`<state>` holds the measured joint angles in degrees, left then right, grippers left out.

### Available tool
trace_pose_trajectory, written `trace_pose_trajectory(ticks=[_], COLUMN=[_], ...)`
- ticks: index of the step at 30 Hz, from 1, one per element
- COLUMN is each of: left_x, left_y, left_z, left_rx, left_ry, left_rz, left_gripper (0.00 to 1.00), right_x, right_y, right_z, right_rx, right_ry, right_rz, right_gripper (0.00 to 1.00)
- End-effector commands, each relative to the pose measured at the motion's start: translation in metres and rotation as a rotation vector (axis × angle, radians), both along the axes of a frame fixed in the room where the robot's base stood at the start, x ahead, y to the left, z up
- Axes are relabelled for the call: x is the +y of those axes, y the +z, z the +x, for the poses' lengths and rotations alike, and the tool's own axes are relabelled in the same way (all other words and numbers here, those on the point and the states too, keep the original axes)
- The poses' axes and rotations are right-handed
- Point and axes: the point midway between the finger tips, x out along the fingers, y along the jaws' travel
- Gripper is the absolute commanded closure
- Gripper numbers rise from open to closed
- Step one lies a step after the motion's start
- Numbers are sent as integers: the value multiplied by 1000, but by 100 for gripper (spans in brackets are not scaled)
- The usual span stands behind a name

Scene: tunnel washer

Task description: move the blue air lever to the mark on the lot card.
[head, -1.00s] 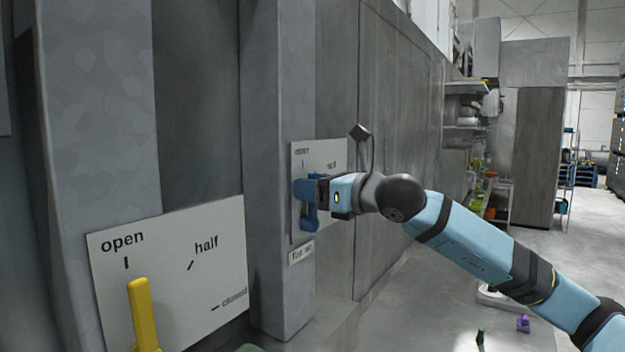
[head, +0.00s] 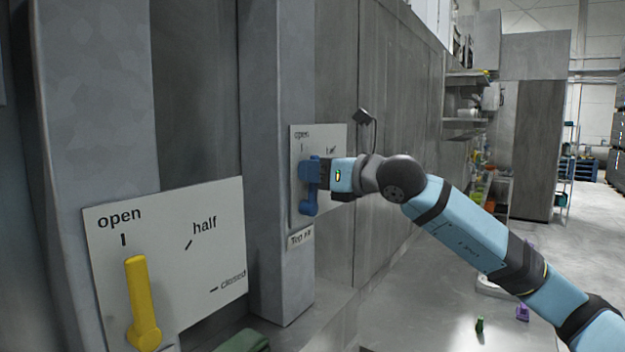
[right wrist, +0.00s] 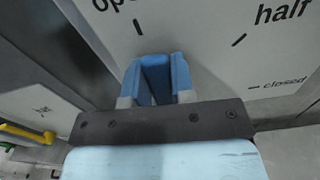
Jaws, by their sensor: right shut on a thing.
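The blue air lever (head: 308,207) is on a white plate (head: 337,136) fixed to the grey post. It stands about upright, near the open mark. My right gripper (head: 318,173) is shut on its upper end. In the right wrist view the blue lever (right wrist: 156,78) is between the fingers of my right gripper (right wrist: 155,95), just below the open mark, with half and closed to the right. The lot card is not clearly seen. My left gripper is not in view.
A yellow lever (head: 141,295) points up to open on a nearer white plate (head: 180,245) marked open, half and closed. A small label (head: 300,237) is under the blue lever's plate. A green bottle (head: 479,325) and a purple thing (head: 522,313) are at the lower right.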

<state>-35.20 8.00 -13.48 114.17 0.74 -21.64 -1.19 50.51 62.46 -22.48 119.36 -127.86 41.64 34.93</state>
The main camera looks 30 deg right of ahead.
Motion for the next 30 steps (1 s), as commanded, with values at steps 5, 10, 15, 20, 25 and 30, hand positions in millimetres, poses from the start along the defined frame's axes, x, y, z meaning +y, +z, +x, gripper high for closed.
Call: trace_pose_trajectory(ticks=[5,10,15,20,25,30], left_x=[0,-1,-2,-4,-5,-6], left_y=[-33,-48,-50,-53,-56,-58], left_z=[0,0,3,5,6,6], left_rx=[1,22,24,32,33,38], left_ry=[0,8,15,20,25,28], left_rz=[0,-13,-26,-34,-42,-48], left_gripper=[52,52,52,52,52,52], right_x=[-9,-18,-27,-33,-38,-41], right_y=[-8,-9,-12,-15,-18,-19], right_z=[4,8,12,14,16,17], right_rx=[46,102,157,199,234,253], right_ry=[0,0,0,-1,-2,-2], right_rz=[125,260,387,489,569,617], right_gripper=[100,100,100,100,100,100])
